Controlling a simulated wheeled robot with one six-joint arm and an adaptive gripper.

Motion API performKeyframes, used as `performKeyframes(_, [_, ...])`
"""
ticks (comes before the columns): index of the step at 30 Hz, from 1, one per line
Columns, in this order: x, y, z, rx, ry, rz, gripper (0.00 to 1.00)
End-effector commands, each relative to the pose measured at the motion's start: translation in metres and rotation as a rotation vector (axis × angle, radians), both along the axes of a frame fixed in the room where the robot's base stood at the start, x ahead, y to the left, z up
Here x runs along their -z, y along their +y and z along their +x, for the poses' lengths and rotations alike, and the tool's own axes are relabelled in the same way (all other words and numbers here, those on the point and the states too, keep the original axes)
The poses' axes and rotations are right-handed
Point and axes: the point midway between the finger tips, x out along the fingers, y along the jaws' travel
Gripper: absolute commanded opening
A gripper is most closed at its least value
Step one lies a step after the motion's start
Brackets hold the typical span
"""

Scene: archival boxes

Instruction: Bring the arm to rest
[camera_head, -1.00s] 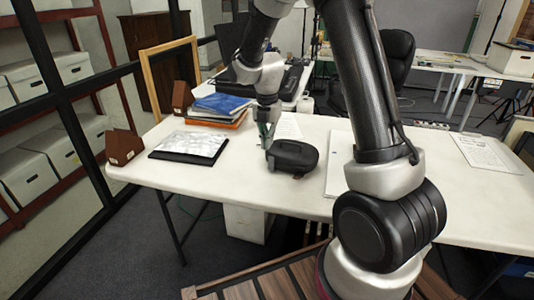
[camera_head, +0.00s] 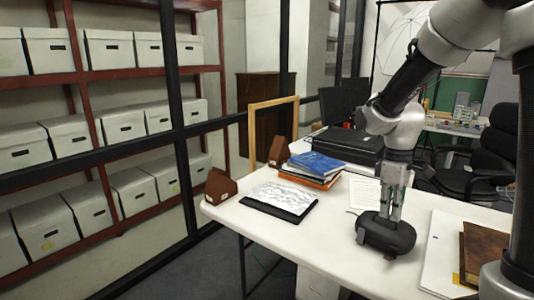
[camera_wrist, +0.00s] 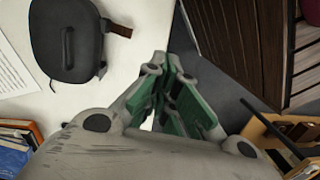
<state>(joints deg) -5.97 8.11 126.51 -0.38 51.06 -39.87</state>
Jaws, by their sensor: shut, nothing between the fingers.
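My gripper (camera_head: 388,212) points down and overlaps the black zipped case (camera_head: 385,236) in the head view. In the wrist view my gripper's green-padded fingers (camera_wrist: 176,80) are together with nothing between them. There the case (camera_wrist: 68,40) lies on the table to the upper left, apart from the fingers. The fingers appear over the table's edge, with dark floor beyond. Part of the case is hidden behind the gripper in the head view.
The white table (camera_head: 330,235) also holds a marbled flat panel (camera_head: 280,197), stacked books (camera_head: 314,165), brown house-shaped blocks (camera_head: 220,187) and a brown folder (camera_head: 484,250). An empty wooden frame (camera_head: 252,135) stands behind. Shelves of white archive boxes (camera_head: 110,48) fill the left.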

Motion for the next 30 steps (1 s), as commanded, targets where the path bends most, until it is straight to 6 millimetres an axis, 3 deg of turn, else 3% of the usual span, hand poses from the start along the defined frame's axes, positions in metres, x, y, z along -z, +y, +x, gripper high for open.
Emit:
performKeyframes(1, [-0.020,-0.005,-0.023,0.159,-0.031,-0.009,0.00])
performKeyframes(6, [-0.063,-0.019,-0.090,0.590,-0.122,-0.008,0.00])
performKeyframes(12, [-0.094,-0.030,-0.151,0.779,-0.266,0.052,0.00])
performKeyframes(16, [-0.109,-0.034,-0.171,0.793,-0.363,0.093,0.00])
performKeyframes(21, [-0.126,-0.037,-0.177,0.803,-0.444,0.126,0.00])
performKeyframes(30, [-0.128,-0.038,-0.178,0.806,-0.453,0.128,0.00])
